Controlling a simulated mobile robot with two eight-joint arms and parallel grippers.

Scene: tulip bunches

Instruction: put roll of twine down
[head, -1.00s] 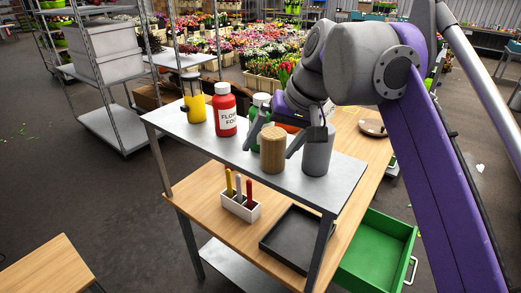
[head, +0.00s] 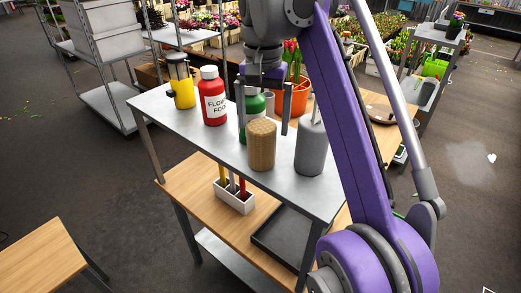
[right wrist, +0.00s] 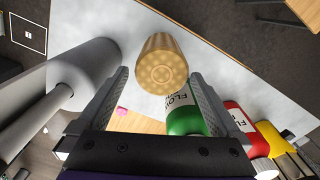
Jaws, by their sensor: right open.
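The roll of twine (head: 262,146), a tan ribbed cylinder, stands upright on the grey metal upper shelf (head: 205,140). My right gripper (head: 264,112) is just behind and above it with fingers apart. In the right wrist view the roll of twine (right wrist: 163,65) sits beyond the open fingertips, with nothing between the fingers holding it. My left gripper is not in view.
A grey cylinder (head: 311,149) stands right of the twine. A green bottle (head: 256,104) is close behind it, partly hidden by my gripper. A red bottle (head: 213,98) and a yellow container (head: 181,85) stand farther left. A white holder (head: 234,199) is below.

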